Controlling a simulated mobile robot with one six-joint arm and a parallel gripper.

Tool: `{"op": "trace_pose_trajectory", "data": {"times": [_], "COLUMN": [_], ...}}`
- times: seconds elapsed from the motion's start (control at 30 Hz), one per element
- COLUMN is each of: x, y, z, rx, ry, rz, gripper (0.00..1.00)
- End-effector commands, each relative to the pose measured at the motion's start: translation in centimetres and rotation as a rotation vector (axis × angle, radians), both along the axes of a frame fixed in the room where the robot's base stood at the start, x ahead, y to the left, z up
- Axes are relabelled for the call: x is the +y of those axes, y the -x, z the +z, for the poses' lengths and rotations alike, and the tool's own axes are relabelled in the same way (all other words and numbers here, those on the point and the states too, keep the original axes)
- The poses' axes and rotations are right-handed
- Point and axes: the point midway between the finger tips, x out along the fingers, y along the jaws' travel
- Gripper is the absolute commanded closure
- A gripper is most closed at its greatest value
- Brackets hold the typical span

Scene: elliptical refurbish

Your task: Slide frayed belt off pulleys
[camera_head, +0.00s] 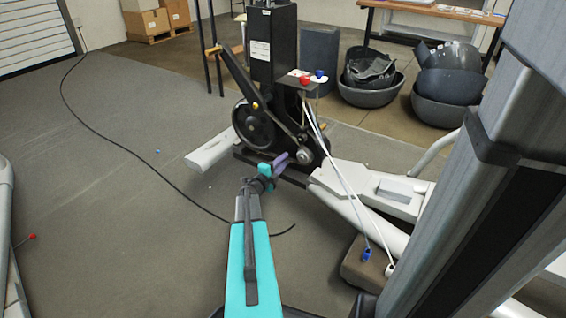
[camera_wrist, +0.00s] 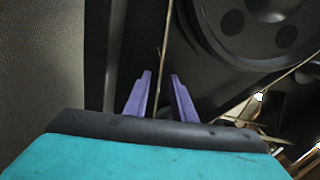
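The exercise machine's drive unit shows a large dark pulley wheel (camera_head: 254,126) and a small metallic pulley (camera_head: 304,156) in the head view. In the wrist view the large pulley (camera_wrist: 262,22) fills the top right. A thin tan belt strand (camera_wrist: 164,48) runs down between the two purple fingers of my gripper (camera_wrist: 160,74). The fingers are apart, one on each side of the strand, and I cannot tell whether either touches it. Another thin strand runs at the lower right of the wrist view. In the head view my gripper (camera_head: 281,161) is low beside the drive unit, left of the small pulley.
White frame beams (camera_head: 360,205) extend right, and a white foot (camera_head: 211,152) sticks out left. White cables (camera_head: 338,172) hang from a small tray (camera_head: 303,78). A black cable (camera_head: 110,134) crosses the floor. Dark bins (camera_head: 447,85) stand behind. Floor at left is mostly clear.

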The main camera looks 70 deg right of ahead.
Motion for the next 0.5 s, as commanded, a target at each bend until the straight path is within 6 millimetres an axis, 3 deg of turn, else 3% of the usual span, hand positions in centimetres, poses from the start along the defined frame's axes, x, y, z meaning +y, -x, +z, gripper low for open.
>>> {"op": "trace_pose_trajectory", "data": {"times": [0.5], "x": [-0.69], "y": [0.18], "z": [0.0], "rx": [0.0], "ry": [0.0], "rz": [0.0], "gripper": [0.77]}}
